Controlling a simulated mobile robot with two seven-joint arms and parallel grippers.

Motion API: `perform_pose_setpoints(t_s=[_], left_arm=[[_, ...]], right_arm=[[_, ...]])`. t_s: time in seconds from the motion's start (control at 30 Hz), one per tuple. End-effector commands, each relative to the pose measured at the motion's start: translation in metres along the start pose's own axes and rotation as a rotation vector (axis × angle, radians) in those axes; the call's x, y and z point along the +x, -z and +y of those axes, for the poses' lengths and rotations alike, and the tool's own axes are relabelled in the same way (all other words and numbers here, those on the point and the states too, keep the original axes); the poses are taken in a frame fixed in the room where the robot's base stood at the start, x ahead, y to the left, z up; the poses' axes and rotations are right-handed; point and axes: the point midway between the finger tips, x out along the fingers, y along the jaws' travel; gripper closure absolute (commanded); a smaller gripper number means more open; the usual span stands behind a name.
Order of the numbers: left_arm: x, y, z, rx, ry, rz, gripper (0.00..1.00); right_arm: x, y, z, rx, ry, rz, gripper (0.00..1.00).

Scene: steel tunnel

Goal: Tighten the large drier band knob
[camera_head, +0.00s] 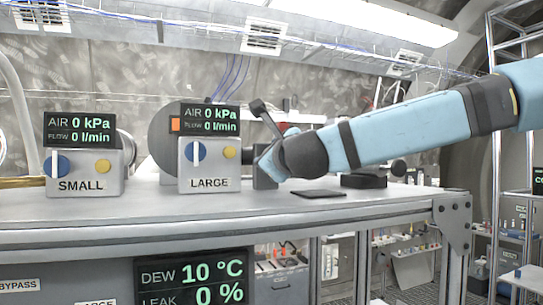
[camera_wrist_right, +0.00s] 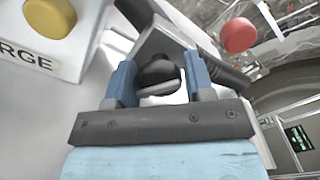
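The large drier's control box (camera_head: 209,165), marked LARGE, stands on the bench with a grey round drier body (camera_head: 165,140) behind it. My right gripper (camera_head: 266,167) reaches in from the right, just right of this box. In the right wrist view, its two blue fingers (camera_wrist_right: 160,78) stand apart on either side of a black rounded knob (camera_wrist_right: 157,70). The knob nearly fills the gap; I cannot tell whether the fingers press on it. In the head view the knob is hidden by the gripper. A dark T-shaped handle (camera_head: 267,118) rises above the gripper. My left gripper is out of view.
The box marked SMALL (camera_head: 84,172) stands at the left of the bench (camera_head: 150,212). A dark flat pad (camera_head: 318,194) lies under my right arm. A red knob (camera_wrist_right: 238,35) and a yellow knob (camera_wrist_right: 50,17) flank the fingers in the wrist view. The bench front is clear.

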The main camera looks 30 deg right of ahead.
Motion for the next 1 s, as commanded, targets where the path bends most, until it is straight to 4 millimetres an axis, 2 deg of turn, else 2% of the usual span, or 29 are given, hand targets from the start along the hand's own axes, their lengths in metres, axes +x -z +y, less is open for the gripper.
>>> perform_pose_setpoints(t_s=[0.03, 0.1, 0.13, 0.57, 1.0], left_arm=[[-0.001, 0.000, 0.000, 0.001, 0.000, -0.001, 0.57], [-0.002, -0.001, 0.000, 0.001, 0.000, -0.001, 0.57], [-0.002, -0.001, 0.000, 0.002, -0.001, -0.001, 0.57], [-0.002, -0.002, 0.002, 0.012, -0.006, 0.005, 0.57], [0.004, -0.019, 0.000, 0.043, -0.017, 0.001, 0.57]], right_arm=[[0.000, 0.000, 0.000, 0.000, 0.000, 0.000, 0.63], [0.000, 0.000, 0.000, 0.000, 0.000, 0.000, 0.79], [0.000, 0.000, 0.000, 0.000, 0.000, 0.000, 0.83], [0.000, 0.001, 0.000, 0.077, 0.001, 0.000, 0.83], [0.000, 0.002, 0.000, 0.441, 0.001, -0.001, 0.83]])
